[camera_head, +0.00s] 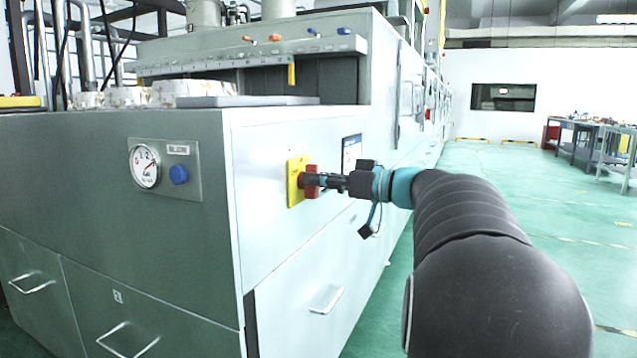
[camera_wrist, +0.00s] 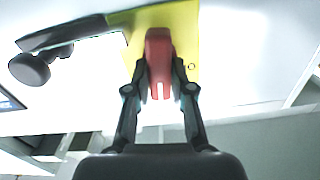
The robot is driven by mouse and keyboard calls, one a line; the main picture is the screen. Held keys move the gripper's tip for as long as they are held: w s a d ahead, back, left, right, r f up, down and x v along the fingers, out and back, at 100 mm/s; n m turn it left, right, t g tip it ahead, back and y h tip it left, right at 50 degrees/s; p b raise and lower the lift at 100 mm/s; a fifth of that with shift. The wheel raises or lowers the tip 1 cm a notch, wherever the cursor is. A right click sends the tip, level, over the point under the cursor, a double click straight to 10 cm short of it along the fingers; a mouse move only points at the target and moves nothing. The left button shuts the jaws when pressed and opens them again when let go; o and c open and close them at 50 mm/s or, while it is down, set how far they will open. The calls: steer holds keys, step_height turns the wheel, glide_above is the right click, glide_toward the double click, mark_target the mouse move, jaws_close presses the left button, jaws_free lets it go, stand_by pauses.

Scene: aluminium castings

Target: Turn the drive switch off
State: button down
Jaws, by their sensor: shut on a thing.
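The drive switch has a red handle (camera_head: 311,182) on a yellow plate (camera_head: 295,182), on the side face of the grey machine. My gripper (camera_head: 318,181) reaches it from the right and is shut on the red handle. In the wrist view the red handle (camera_wrist: 159,62) stands between the two dark fingers of my gripper (camera_wrist: 160,80), with the yellow plate (camera_wrist: 188,25) behind it. The fingers hide part of the handle in the head view, and I cannot read any switch markings.
A dark screen panel (camera_head: 351,153) is just above my gripper. A gauge (camera_head: 145,166) and a blue knob (camera_head: 178,173) are on the machine's front. A drawer handle (camera_head: 327,299) sticks out below. Green floor (camera_head: 480,160) is open at right, with workbenches (camera_head: 590,140) farther off.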

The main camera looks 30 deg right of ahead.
steer(key=shift+w+d+f+m+p, duration=0.1)
steer(key=shift+m+p, duration=0.25)
steer(key=shift+m, duration=2.35)
steer(key=shift+w+d+f+m+p, duration=0.15)
steer(key=shift+m+p, duration=0.25)
steer(key=shift+m, duration=2.3)
steer(key=shift+s+a+f+m+p, duration=0.1)
steer(key=shift+m+p, duration=0.25)
steer(key=shift+m, duration=2.35)
steer(key=c, duration=1)
jaws_free()
steer(key=shift+d, duration=0.1)
steer(key=v, duration=1.2)
